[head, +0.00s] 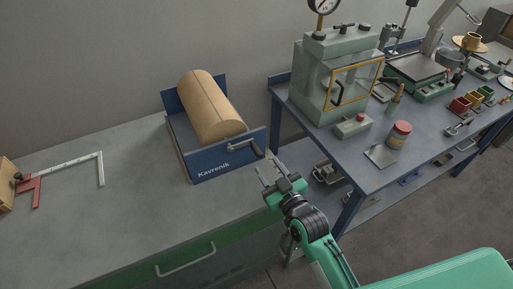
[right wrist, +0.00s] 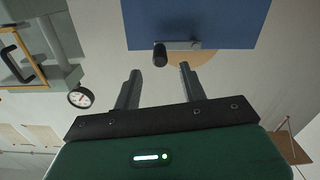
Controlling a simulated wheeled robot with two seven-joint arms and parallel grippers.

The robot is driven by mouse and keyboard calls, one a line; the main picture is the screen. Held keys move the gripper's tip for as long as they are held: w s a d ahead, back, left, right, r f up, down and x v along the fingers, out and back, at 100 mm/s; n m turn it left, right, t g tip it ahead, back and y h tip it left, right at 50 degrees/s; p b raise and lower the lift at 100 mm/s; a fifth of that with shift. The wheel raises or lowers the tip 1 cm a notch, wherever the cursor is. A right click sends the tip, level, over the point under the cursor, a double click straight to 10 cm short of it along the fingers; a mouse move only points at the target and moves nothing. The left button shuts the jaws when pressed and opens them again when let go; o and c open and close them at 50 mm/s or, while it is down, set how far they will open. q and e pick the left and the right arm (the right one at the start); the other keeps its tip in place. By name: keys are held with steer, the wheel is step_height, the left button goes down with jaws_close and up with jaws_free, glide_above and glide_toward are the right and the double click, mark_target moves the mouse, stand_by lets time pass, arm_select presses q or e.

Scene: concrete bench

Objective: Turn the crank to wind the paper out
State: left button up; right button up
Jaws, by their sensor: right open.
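A blue paper-roll holder (head: 205,165) labelled "Kavrenik" stands on the bench with a thick brown paper roll (head: 208,105) in it. Its crank (head: 240,145) is on the front panel at the right, with a dark handle knob at the outer end. My right gripper (head: 268,167) is open and empty, just in front of and below the knob. In the right wrist view the crank knob (right wrist: 160,54) shows ahead of the gap between the open fingertips (right wrist: 157,76), apart from both fingers. My left gripper is not in view.
A blue table (head: 340,150) to the right carries a glass-fronted press (head: 335,75), a red-lidded jar (head: 399,134) and several small tools. A white and red square (head: 75,167) lies at the left of the bench. The bench's middle is clear.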

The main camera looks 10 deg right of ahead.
mark_target(261, 156)
steer(key=p+x, duration=0.1)
steer(key=x, duration=0.6)
steer(key=shift+w+a, duration=0.1)
steer(key=shift+w, duration=0.3)
steer(key=shift+c, duration=0.4)
jaws_close()
